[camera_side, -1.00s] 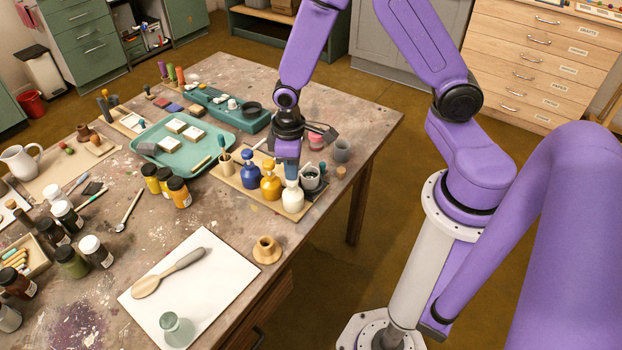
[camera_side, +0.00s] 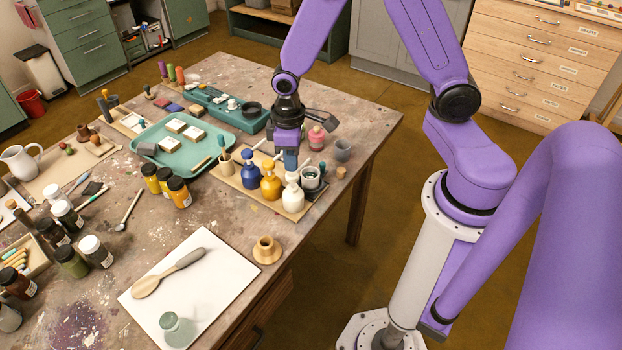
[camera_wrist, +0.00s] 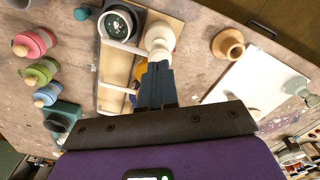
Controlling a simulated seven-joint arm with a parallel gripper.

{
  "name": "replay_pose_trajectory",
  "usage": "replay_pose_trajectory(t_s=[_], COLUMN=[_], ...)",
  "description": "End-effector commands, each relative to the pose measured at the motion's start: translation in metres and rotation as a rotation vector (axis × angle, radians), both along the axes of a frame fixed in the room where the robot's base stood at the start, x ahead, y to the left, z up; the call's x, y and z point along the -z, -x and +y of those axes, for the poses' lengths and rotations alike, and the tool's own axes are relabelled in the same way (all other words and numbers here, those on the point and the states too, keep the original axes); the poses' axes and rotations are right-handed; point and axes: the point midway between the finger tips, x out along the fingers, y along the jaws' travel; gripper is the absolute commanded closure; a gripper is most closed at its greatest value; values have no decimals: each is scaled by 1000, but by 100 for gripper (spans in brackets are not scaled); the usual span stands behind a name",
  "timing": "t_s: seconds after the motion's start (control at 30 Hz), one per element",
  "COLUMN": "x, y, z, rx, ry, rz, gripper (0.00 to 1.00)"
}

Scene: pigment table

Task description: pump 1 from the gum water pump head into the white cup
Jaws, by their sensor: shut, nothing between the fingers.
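A white pump bottle (camera_side: 292,197) stands at the front end of a wooden rack (camera_side: 248,182), after a blue one (camera_side: 250,172) and a yellow one (camera_side: 270,184). I cannot read which holds gum water. My gripper (camera_side: 291,167) is shut and empty, its fingertips just above the white pump head (camera_side: 292,177). In the wrist view the fingertips (camera_wrist: 158,66) point at the white bottle's top (camera_wrist: 160,40); contact cannot be told. A pale cup (camera_side: 311,179) with dark contents stands beside the white bottle; it also shows in the wrist view (camera_wrist: 103,28).
A pink bottle (camera_side: 316,138) and a grey cup (camera_side: 342,150) stand behind the rack. A teal tray (camera_side: 160,162) lies left of it. A wooden ring-shaped pot (camera_side: 267,250) and a white sheet (camera_side: 225,270) with a spoon are in front.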

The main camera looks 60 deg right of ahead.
Motion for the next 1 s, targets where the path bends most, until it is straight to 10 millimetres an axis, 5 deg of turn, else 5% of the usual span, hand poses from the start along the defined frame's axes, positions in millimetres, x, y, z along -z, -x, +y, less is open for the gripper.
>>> replay_pose_trajectory(t_s=[0.43,1.0], x=[-3,-50], y=[0,-1], z=[0,1], rx=[1,0], ry=[-1,-2], rz=[-1,-3], gripper=[100,100])
